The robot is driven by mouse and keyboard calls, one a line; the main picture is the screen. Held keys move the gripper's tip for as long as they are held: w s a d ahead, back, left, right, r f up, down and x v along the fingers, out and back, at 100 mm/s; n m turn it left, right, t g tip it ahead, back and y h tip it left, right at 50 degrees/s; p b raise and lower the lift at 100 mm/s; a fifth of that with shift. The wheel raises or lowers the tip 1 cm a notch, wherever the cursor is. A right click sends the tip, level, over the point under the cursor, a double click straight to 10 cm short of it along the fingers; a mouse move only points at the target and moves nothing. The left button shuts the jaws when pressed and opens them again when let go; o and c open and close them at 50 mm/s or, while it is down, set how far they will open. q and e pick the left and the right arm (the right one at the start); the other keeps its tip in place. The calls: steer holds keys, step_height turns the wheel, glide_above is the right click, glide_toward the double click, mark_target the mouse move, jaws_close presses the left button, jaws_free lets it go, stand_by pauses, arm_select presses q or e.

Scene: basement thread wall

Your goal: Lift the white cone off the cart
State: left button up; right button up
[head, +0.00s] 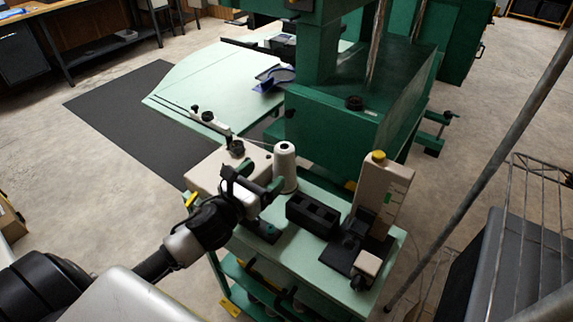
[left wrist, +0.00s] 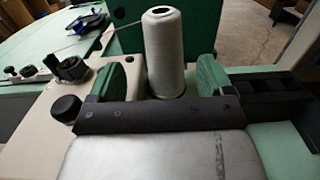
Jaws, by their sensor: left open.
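The white cone (head: 285,166) of thread stands upright on the green cart (head: 295,240), beside a cream machine housing. In the left wrist view the cone (left wrist: 165,55) stands straight ahead, between the lines of my two green finger pads. The cone's foot is partly hidden by the gripper. My right gripper does not show.
A black open box (head: 312,216) stands close right of the cone. A cream upright device with a yellow knob (head: 379,155) is at the cart's right end. The large green machine (head: 325,118) rises behind. A wire rack (head: 530,215) stands at the right.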

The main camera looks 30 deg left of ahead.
mark_target(278, 163)
arm_select(q)
steer(key=w, duration=0.3)
steer(key=shift+d, duration=0.25)
steer(key=w, duration=0.2)
steer(key=w+d+p, duration=0.1)
steer(key=w, duration=0.1)
steer(key=shift+r, duration=0.25)
steer(key=shift+w+d+f, duration=0.1)
steer(key=shift+w, duration=0.45)
steer(key=c, duration=1.1)
steer(key=shift+o, duration=0.2)
step_height(278, 163, up, 10)
steer(key=p, duration=0.1)
steer(key=shift+p, duration=0.4)
